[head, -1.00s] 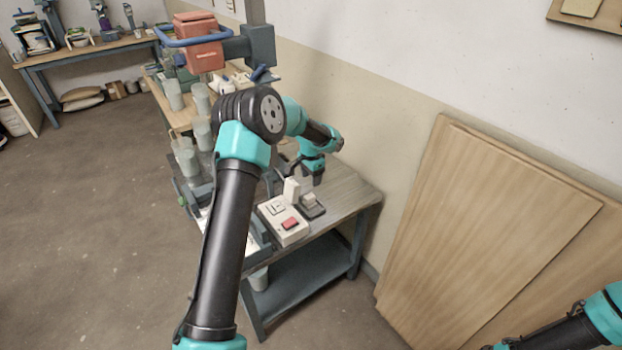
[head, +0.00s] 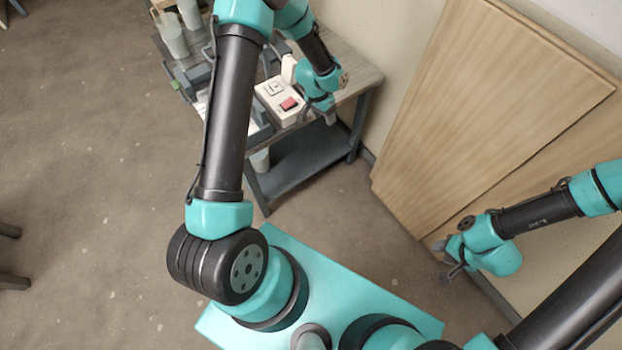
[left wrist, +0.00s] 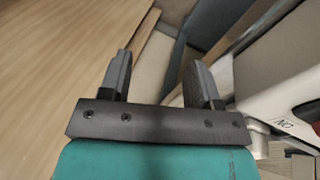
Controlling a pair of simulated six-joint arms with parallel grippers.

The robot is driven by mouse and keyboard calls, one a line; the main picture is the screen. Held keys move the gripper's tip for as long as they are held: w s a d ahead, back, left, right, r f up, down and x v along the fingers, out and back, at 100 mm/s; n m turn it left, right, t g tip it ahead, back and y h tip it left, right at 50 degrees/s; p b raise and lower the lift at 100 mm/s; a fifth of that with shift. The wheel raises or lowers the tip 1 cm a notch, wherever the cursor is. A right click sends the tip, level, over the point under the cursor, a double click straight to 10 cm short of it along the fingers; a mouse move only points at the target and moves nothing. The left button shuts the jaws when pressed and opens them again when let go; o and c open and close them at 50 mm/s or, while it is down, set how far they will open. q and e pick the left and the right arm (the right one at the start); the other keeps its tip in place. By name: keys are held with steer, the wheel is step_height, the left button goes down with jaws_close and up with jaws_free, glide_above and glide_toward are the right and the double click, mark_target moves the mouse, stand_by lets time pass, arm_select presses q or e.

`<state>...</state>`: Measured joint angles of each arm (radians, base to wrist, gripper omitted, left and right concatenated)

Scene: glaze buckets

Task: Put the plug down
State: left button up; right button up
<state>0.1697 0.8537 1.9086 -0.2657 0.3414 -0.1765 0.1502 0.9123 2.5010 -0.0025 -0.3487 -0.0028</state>
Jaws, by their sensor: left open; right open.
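A white upright block (head: 288,69), which looks like the plug, stands at the back of the white switch box (head: 273,101) on the bench. I cannot tell whether it is seated in a socket. The box has a red switch (head: 289,104). My left gripper (head: 317,114) is just right of the box, out past the bench's front edge, and hides part of the bench top. In the left wrist view, its jaws (left wrist: 160,66) are apart with nothing between them. My right gripper (head: 445,260) is open and empty, low at the right near the leaning boards.
The grey bench (head: 358,78) has a lower shelf (head: 312,157). Wooden boards (head: 480,110) lean on the wall at right. Pale cups (head: 172,38) stand at the bench's far left.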

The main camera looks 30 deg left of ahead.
arm_select(q)
steer(key=s+d+f+n, duration=0.2)
steer(key=s+d, duration=0.2)
steer(key=s, duration=0.7)
steer(key=s+d+f+n, duration=0.2)
steer(key=s+d, duration=0.2)
steer(key=s, duration=0.7)
steer(key=shift+s+f+n+h, duration=0.2)
steer(key=shift+f+n+h, duration=0.1)
steer(key=shift+h, duration=0.1)
steer(key=shift+a, duration=0.1)
